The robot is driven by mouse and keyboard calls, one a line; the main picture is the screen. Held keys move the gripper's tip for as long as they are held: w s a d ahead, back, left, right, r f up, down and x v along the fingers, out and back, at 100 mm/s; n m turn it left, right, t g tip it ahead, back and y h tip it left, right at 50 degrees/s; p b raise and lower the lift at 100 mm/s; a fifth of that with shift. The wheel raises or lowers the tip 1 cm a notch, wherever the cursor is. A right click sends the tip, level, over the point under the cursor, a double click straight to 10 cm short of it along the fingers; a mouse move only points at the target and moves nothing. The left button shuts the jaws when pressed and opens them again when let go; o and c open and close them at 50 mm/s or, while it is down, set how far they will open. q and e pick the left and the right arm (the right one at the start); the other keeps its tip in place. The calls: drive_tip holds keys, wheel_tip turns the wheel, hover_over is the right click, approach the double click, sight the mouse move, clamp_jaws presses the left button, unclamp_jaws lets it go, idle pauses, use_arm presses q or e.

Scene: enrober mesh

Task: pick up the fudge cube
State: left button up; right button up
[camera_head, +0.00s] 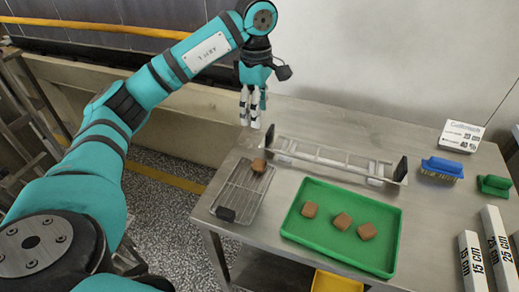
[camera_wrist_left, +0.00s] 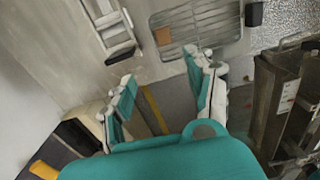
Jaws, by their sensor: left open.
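A brown fudge cube (camera_head: 258,165) sits on the far end of a wire rack (camera_head: 243,190) on the steel table. It also shows in the left wrist view (camera_wrist_left: 163,35), near the rack's left end. Three similar brown cubes, one of them the middle cube (camera_head: 342,221), lie in a green tray (camera_head: 300,236). My left gripper (camera_head: 250,122) points down, beyond the rack and above the table's far left corner area. In the wrist view its fingers (camera_wrist_left: 160,72) are spread and empty, apart from the cube. My right gripper is not in view.
A long metal frame (camera_head: 325,157) with black end plates stands behind the tray. Blue (camera_head: 442,168) and green (camera_head: 494,185) brushes, a sign (camera_head: 461,135) and white blocks marked in cm (camera_head: 473,262) are at right. Bare steel lies between rack and tray.

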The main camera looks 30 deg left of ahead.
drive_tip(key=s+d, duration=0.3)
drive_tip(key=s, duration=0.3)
use_arm(q)
drive_tip(key=p, duration=0.1)
hover_over(257, 162)
wheel_tip(257, 162, down, 10)
drive_tip(key=shift+r, duration=0.1)
drive_tip(key=shift+s+f+p, duration=0.1)
drive_tip(key=shift+f+p, duration=0.3)
drive_tip(key=shift+f, duration=0.4)
wheel_tip(257, 162, down, 4)
drive_tip(key=shift+r+p, duration=0.15)
drive_tip(key=shift+p, duration=0.65)
drive_tip(key=shift+f, duration=0.6)
drive_tip(key=shift+c, duration=0.8)
drive_tip(key=c, duration=0.8)
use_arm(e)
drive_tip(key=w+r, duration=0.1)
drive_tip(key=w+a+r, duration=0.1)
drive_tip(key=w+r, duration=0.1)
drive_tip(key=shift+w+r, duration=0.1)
